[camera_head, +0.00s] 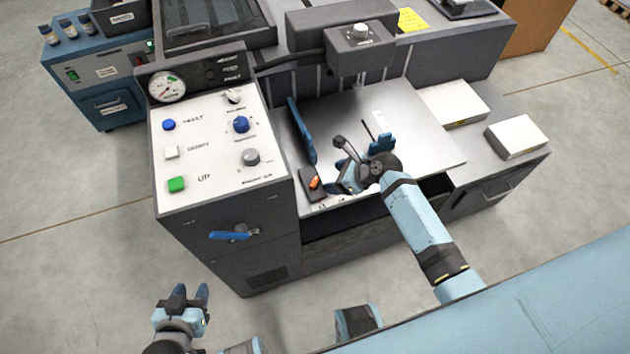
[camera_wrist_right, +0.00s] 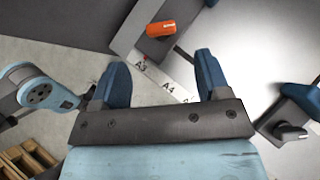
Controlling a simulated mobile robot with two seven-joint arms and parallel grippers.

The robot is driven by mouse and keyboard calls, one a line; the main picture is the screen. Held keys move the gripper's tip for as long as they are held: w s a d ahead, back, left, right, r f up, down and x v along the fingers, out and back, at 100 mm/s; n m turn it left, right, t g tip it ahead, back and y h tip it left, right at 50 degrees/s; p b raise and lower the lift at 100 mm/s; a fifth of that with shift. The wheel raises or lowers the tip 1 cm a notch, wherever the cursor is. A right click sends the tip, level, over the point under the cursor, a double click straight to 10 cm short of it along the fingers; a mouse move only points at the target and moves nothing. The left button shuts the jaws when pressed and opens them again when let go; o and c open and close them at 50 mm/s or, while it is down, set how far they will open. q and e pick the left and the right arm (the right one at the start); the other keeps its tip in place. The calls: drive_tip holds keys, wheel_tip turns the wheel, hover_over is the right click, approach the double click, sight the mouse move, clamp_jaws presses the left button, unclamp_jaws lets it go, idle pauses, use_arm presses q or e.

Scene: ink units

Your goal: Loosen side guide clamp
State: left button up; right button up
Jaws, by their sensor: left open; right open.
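The small orange clamp lever (camera_head: 314,183) sits on a dark block at the front left corner of the metal table. In the right wrist view the orange lever (camera_wrist_right: 160,29) lies beyond my fingertips, above a scale marked A3 and A4 (camera_wrist_right: 168,85). My right gripper (camera_head: 342,180) is over the table's front edge, to the right of the lever. In the wrist view its blue fingers (camera_wrist_right: 162,72) are apart with nothing held between them. A blue side guide (camera_head: 302,130) stands at the table's left. My left gripper (camera_head: 190,294) is open and empty, low over the floor.
A control panel (camera_head: 208,150) with a gauge, buttons and knobs stands left of the table. A blue handle (camera_head: 232,235) sticks out below it. A grey feeder head (camera_head: 360,48) overhangs the table. Paper stacks (camera_head: 517,137) lie on the right. A second blue guide (camera_head: 382,141) is near my right wrist.

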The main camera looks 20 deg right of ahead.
sight(314, 181)
drive_tip(key=b+x, duration=0.1)
drive_tip(key=x, duration=0.8)
drive_tip(key=shift+d, duration=0.1)
drive_tip(key=shift+s, duration=0.1)
drive_tip(key=c, duration=0.9)
